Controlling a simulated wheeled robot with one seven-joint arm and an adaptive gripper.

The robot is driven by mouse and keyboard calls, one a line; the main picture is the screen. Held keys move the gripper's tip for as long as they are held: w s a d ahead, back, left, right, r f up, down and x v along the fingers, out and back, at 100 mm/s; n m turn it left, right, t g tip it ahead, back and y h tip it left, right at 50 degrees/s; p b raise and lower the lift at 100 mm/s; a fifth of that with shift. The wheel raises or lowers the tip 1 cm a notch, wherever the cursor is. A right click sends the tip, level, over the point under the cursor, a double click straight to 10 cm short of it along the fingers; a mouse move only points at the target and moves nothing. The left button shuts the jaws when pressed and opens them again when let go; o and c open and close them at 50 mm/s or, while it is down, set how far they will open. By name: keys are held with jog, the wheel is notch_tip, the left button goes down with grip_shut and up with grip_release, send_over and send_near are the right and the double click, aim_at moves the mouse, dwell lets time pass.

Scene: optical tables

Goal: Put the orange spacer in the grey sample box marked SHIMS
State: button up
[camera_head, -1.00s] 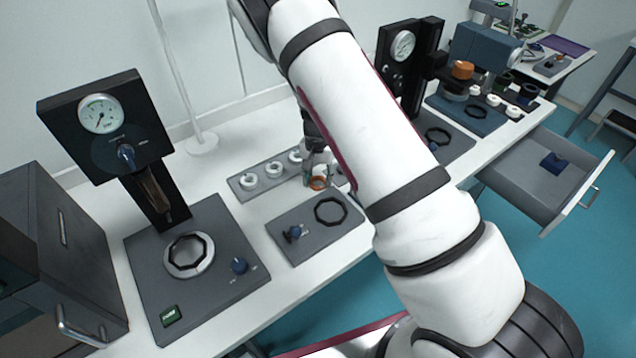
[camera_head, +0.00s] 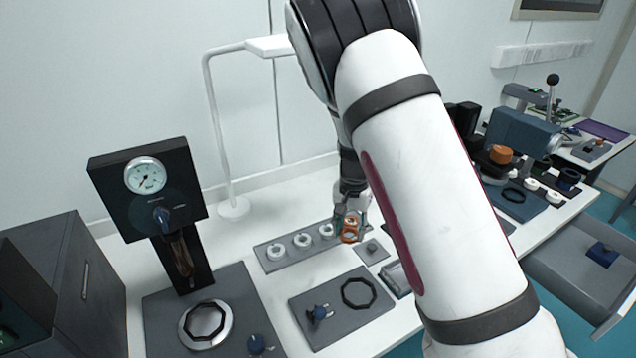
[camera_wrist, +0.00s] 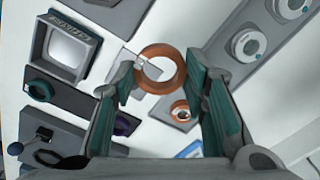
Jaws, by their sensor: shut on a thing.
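My gripper (camera_wrist: 160,82) is shut on the orange spacer (camera_wrist: 160,68), a ring held at the fingertips above the table. In the head view, my gripper (camera_head: 350,212) holds the spacer (camera_head: 350,231) near the right end of a grey rack. The grey sample box (camera_wrist: 70,50) is at the upper left of the wrist view, apart from the spacer. It is open, with a pale, empty-looking inside and lettering on its rim. In the head view the box (camera_head: 398,279) is partly hidden behind my arm.
The grey rack (camera_head: 290,262) holds several white rings. A dark plate (camera_head: 322,300) with a black ring and a gauge stand (camera_head: 150,185) are nearer.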

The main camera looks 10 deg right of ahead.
jog(key=n, duration=0.3)
jog(key=shift+s+r, duration=0.1)
jog(key=shift+r, duration=0.15)
jog(key=n, duration=0.4)
jog(key=shift+s+a+r+n, duration=0.1)
jog(key=shift+r+n, duration=0.15)
jog(key=shift+n, duration=0.05)
